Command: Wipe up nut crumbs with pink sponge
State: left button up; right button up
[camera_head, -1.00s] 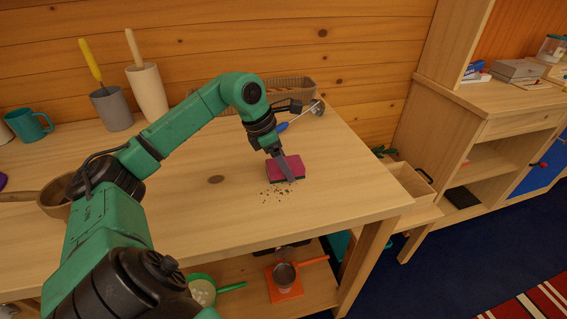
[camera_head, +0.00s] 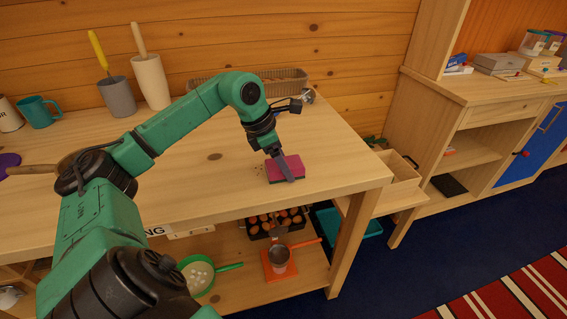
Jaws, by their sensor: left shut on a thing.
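The pink sponge (camera_head: 295,163), with a dark underside, lies flat on the wooden table (camera_head: 330,172) near its front right part. My left gripper (camera_head: 287,176) reaches down over it and is shut on it. A few small dark nut crumbs (camera_head: 258,168) show on the table just left of the sponge. Whether more lie beneath the sponge is hidden. My right gripper is not in view.
Behind the gripper are a wicker basket (camera_head: 205,83) and a metal-headed tool (camera_head: 308,96). A grey cup (camera_head: 117,97), a cream vase (camera_head: 151,82) and a teal mug (camera_head: 38,112) stand at the back left. The table's front edge is close to the sponge.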

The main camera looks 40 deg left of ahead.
pick_arm(q)
jog(key=shift+s+d+r, duration=0.15)
jog(key=shift+s+d, duration=0.1)
jog(key=shift+d, duration=0.05)
notch_tip(320, 180, up, 3)
jog(key=shift+d+f+p, duration=0.1)
jog(key=shift+f+p, duration=0.05)
jog(key=shift+p, duration=0.7)
jog(key=shift+w+a+r+p, duration=0.1)
jog(key=shift+a+r+p, duration=0.1)
jog(key=shift+r+p, duration=0.35)
notch_tip(320, 180, up, 2)
jog(key=shift+d+r+p, duration=0.1)
jog(key=shift+r+p, duration=0.15)
jog(key=shift+p, duration=0.5)
jog(key=shift+r+p, duration=0.55)
jog(key=shift+r, duration=0.2)
